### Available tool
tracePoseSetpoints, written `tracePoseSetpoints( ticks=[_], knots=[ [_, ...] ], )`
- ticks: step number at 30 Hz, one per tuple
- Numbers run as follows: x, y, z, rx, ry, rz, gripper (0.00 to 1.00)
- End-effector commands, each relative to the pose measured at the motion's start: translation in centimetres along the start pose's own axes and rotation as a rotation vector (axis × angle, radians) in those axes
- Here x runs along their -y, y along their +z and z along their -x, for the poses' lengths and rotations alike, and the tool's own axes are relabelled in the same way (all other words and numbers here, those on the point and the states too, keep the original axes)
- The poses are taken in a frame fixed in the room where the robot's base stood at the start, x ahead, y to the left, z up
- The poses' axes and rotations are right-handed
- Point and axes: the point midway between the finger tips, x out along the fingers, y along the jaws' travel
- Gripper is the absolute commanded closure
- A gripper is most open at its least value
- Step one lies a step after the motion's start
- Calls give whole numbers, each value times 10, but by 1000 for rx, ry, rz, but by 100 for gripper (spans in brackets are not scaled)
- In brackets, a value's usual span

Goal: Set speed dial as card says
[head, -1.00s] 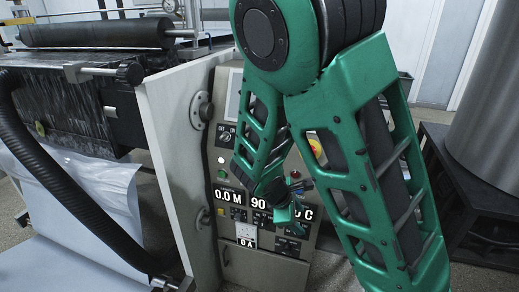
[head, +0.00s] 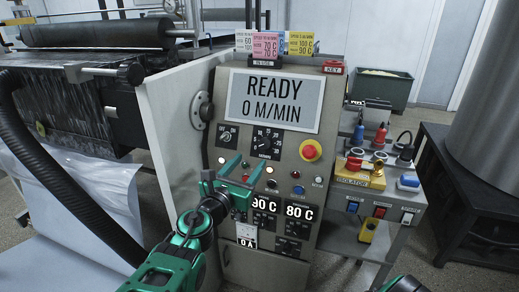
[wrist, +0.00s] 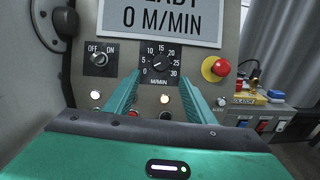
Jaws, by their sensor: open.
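The speed dial (head: 267,139) is a dark square plate with a round scale, below the screen on the grey panel. In the wrist view the dial (wrist: 160,61) is marked 0 to 30 M/MIN; its exact pointer setting is hard to read. The screen (head: 275,98) reads READY, 0 M/MIN.
An OFF/ON key switch (head: 227,135) is left of the dial, and a red emergency button (head: 311,150) is right of it. Lamps and small buttons lie below, over the temperature displays (head: 299,211). A side cart (head: 378,215) holds an isolator and plugs.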

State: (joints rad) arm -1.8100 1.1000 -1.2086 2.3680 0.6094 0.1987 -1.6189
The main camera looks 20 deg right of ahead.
Motion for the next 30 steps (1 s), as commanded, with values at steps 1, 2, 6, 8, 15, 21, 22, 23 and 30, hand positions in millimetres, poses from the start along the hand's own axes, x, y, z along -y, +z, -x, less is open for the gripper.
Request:
tracePoseSetpoints(
  ticks=[1, 2, 6, 8, 15, 21, 22, 23, 30],
  knots=[
    [0, 1, -4, 3, -1, 1, 50],
    [0, 1, -6, 3, 0, 1, 50],
    [1, 0, -27, 2, -4, 0, 50],
    [1, 0, -38, 1, -4, 0, 50],
    [2, 0, -79, 0, -4, -1, 50],
    [1, 0, -100, -1, -2, -1, 50],
    [1, 0, -102, -2, -2, -1, 50],
    [1, -1, -103, -2, -2, -1, 50],
    [1, -1, -106, -3, -1, -1, 50]
  ],
)
